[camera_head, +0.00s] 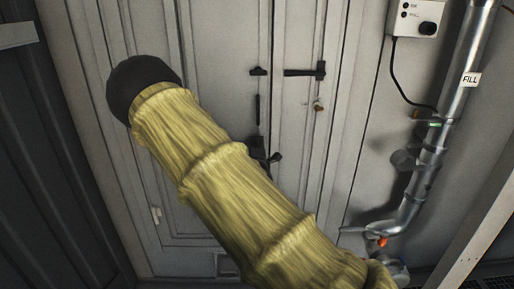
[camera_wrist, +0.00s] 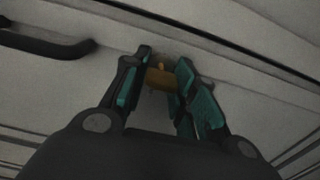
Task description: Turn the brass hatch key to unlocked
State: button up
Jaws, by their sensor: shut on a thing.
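A small brass key (camera_wrist: 160,79) sits between the fingers of my gripper (camera_wrist: 160,84) in the wrist view, against a pale panel. The teal-padded fingers are shut on it, one on each side. How far it is turned cannot be told. In the head view my yellow-sleeved arm crosses the middle and my gripper cannot be made out clearly. A small brass-coloured piece (camera_head: 318,106) shows on the right door leaf there; I cannot tell whether it is the same key.
Dark latch fittings (camera_head: 305,71) are on the pale doors (camera_head: 225,55). A dark curved handle (camera_wrist: 45,45) is left of my gripper. At right are a control box (camera_head: 417,18) with a hanging cable and a metal pipe (camera_head: 456,90) with a FILL label.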

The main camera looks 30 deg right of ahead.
jog(key=shift+r, duration=0.1)
jog(key=o, duration=1)
jog(key=shift+d, duration=0.1)
jog(key=shift+o, duration=0.2)
jog(key=shift+s, duration=0.1)
jog(key=shift+s+a, duration=0.15)
jog(key=shift+a, duration=0.05)
jog(key=v, duration=1.1)
jog(key=shift+s, duration=0.25)
